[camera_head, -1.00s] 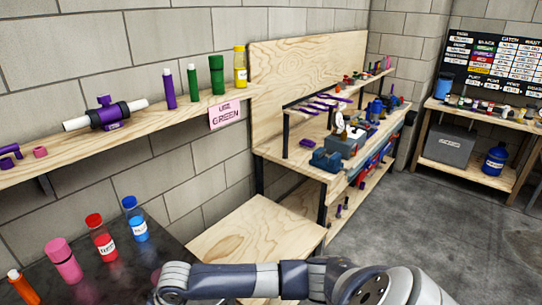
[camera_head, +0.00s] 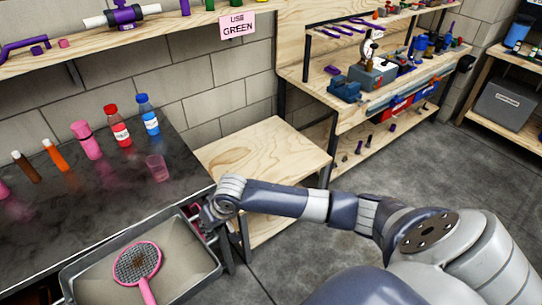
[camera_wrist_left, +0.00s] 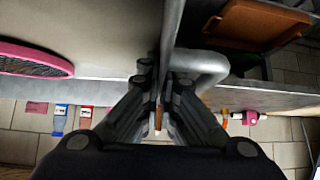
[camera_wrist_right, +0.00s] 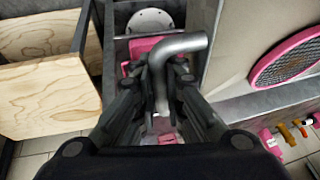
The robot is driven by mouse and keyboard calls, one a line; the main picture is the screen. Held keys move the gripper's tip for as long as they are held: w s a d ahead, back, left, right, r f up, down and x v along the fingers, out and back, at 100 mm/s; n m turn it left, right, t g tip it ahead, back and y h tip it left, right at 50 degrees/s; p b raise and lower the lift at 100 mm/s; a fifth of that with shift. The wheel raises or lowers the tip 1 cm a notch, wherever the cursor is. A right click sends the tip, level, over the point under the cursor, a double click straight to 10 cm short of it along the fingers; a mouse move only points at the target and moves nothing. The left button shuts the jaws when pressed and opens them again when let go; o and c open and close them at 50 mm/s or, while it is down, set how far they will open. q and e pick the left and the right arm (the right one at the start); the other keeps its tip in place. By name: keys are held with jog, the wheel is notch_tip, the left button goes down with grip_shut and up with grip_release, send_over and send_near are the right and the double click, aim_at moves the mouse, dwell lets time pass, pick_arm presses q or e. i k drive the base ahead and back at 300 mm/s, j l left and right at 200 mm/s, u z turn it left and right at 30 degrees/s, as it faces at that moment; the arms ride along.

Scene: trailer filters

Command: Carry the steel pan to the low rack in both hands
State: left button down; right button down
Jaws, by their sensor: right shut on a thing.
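The steel pan (camera_head: 185,252) is a grey rectangular tray at the lower left of the head view, at the dark bench's front edge. A pink round mesh strainer (camera_head: 136,262) lies in it. My right gripper (camera_head: 210,212) is at the pan's right end. In the right wrist view this gripper (camera_wrist_right: 156,82) is shut on the bent steel pan handle (camera_wrist_right: 178,46). In the left wrist view my left gripper (camera_wrist_left: 163,80) has its fingers at the other pan handle (camera_wrist_left: 208,64); whether they grip it is unclear. The left gripper is outside the head view.
A low plywood stand (camera_head: 262,152) is beyond my right arm, beside a taller workbench (camera_head: 350,110). A wall shelf (camera_head: 150,32) runs above. Grey floor is open at the right.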

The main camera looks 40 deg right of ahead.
aim_at(261, 155)
jog(key=z, duration=1.2)
jog(key=i+l+z, duration=0.1)
jog(key=z, duration=0.25)
jog(key=i+z, duration=0.25)
jog(key=i, duration=0.15)
jog(key=i+z, duration=0.45)
jog(key=i, duration=0.5)
jog(key=i+u, duration=0.2)
jog(key=u, duration=0.15)
jog(key=i+u, duration=0.2)
jog(key=u, duration=0.15)
jog(key=i+u, duration=0.15)
jog(key=u, duration=0.35)
jog(key=i+u, duration=0.2)
jog(key=u, duration=0.3)
jog(key=i+u, duration=0.25)
